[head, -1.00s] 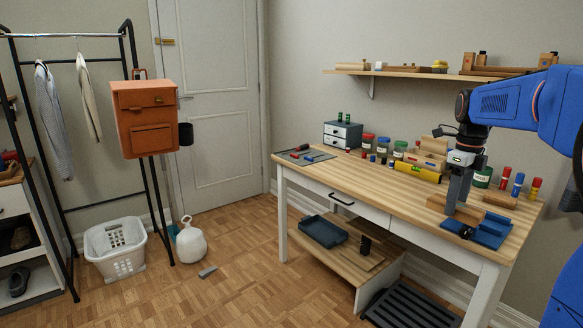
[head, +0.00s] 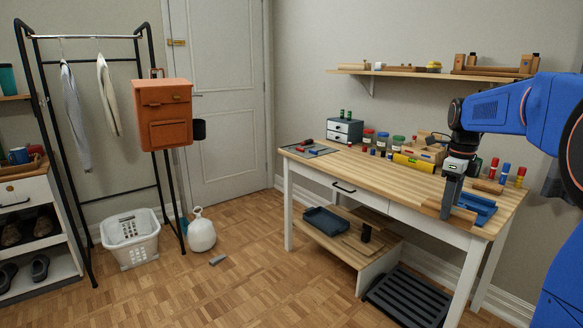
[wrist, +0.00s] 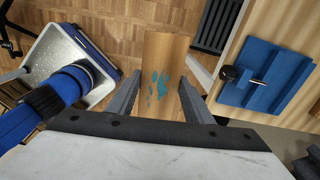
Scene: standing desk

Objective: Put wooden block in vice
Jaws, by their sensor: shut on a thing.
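The wooden block (head: 431,207), light brown with teal paint stains, is held between the fingers of my gripper (head: 447,212). In the wrist view the block (wrist: 163,75) runs lengthwise between both fingers, over the floor just off the table's front edge. The blue vice (head: 478,206) sits on the right front part of the workbench, to the right of my gripper. In the wrist view the vice (wrist: 272,88) lies right of the block, apart from it, with a dark handle and screw. My gripper partly hides the block in the head view.
The workbench (head: 380,178) holds a yellow tube (head: 413,163), jars, several small bottles and a tan piece (head: 487,187) behind the vice. A shelf (head: 420,73) hangs above. Below are a lower shelf and a dark slatted rack (head: 408,297). The bench's middle front is clear.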

